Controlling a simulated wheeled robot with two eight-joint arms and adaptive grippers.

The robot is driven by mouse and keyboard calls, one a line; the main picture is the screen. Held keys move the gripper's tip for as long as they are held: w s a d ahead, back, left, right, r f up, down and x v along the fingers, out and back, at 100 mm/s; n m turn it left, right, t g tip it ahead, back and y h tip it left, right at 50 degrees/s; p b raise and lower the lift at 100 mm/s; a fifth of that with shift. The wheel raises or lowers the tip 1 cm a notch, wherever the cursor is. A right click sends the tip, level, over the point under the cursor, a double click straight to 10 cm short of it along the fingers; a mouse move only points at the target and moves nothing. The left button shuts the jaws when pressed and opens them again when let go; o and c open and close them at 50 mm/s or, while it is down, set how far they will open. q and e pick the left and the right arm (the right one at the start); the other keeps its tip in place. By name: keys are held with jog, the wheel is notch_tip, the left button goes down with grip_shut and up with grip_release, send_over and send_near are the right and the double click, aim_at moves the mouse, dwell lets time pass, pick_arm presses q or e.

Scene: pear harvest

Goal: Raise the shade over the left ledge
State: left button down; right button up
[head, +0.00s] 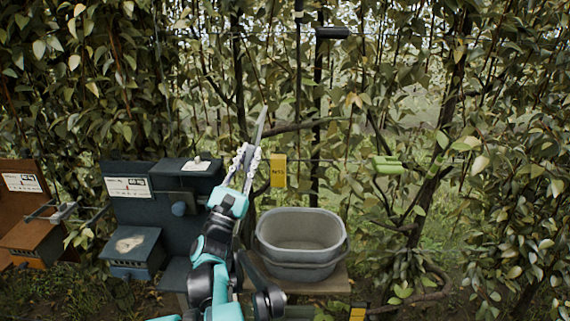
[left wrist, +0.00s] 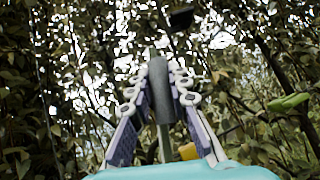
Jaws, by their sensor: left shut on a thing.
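My left gripper (head: 246,158) is raised in front of the foliage, above and left of the grey tub. In the left wrist view its fingers (left wrist: 160,85) are closed around a grey cylindrical handle (left wrist: 158,95), with a thinner rod below it. In the head view a slim grey piece (head: 262,122) sticks up from the fingers. A dark blue unit (head: 125,205) with a ledge (head: 133,262) stands at left. A second dark panel (head: 190,178) is beside it, partly behind my arm. I cannot tell which part is the shade. My right gripper is not in view.
A grey tub (head: 300,262) sits on a wooden stand right of my arm. A yellow tag (head: 278,171) hangs close to the gripper. A dark cylinder (head: 332,33) is high up. A green object (head: 385,165) is at right. A brown unit (head: 22,205) stands far left.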

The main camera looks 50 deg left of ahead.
pick_arm(q)
jog(key=shift+s+a+r+n+g+y, duration=0.2)
jog(key=shift+s+a+n+g+y, duration=0.3)
jog(key=shift+s+a+n+y, duration=0.55)
jog(key=shift+s+a+r+n+g+y, duration=0.15)
jog(key=shift+s+a+n+g+y, duration=0.35)
jog(key=shift+s+a+n+y, duration=0.55)
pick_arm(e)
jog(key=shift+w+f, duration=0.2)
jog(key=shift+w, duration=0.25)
pick_arm(q)
jog(key=shift+s+d+n, duration=0.1)
jog(key=shift+d+n, duration=0.1)
jog(key=shift+n, duration=0.1)
jog(key=c, duration=1.4)
grip_release()
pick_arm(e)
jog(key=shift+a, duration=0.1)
pick_arm(q)
jog(key=v, duration=1.2)
jog(key=shift+a+f, duration=0.1)
